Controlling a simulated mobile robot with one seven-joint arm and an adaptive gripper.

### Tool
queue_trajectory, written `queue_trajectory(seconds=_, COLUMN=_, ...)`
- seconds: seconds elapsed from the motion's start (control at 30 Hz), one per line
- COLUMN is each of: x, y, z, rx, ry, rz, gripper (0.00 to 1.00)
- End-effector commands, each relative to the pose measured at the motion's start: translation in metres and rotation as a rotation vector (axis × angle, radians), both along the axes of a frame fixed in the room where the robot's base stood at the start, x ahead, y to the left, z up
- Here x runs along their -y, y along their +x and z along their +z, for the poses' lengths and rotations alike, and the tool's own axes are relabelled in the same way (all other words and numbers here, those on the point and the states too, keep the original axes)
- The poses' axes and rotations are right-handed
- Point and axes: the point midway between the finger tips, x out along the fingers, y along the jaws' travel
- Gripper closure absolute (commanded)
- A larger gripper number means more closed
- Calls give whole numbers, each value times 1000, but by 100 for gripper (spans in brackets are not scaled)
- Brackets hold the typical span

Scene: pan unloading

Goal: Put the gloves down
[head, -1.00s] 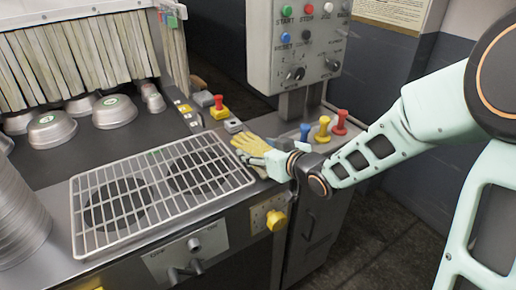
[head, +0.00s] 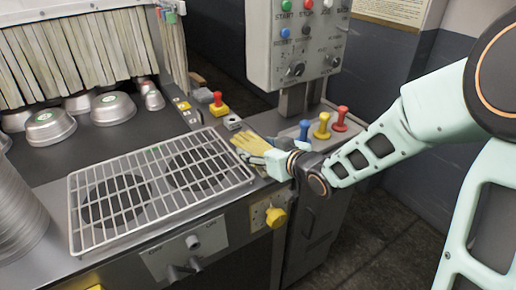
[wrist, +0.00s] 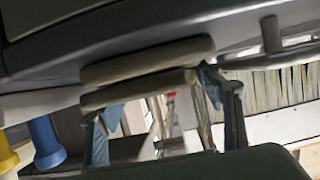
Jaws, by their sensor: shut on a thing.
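The pale yellow gloves (head: 250,147) are at the machine's front right corner, beside the right end of the wire rack. They look flattened, low at the counter surface; I cannot tell whether they rest on it. My gripper (head: 262,158) is shut on their near right end and partly hides them.
The wire rack (head: 160,186) covers the counter to the left. A red button on a yellow base (head: 218,105) stands behind the gloves. Blue (head: 304,129), yellow (head: 322,126) and red (head: 341,119) levers stand to the right, below the control panel (head: 297,40).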

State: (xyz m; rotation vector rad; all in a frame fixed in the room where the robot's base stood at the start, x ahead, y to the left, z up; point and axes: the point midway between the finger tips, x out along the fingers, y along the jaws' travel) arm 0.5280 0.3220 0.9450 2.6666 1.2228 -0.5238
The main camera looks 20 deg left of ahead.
Motion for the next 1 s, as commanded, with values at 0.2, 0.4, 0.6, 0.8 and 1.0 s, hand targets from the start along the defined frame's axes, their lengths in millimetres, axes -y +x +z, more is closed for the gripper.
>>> queue_trajectory(seconds=0.2, x=-1, y=-4, z=-6, rx=-7, ry=-7, rz=7, gripper=23)
queue_trajectory(seconds=0.4, x=-2, y=-5, z=-7, rx=-9, ry=-9, rz=9, gripper=18)
queue_trajectory(seconds=0.6, x=-1, y=-7, z=-8, rx=-11, ry=-10, rz=11, gripper=18)
queue_trajectory(seconds=0.8, x=12, y=-15, z=0, rx=-6, ry=-10, rz=8, gripper=18)
queue_trajectory(seconds=1.0, x=36, y=-34, z=16, rx=-2, ry=-8, rz=5, gripper=18)
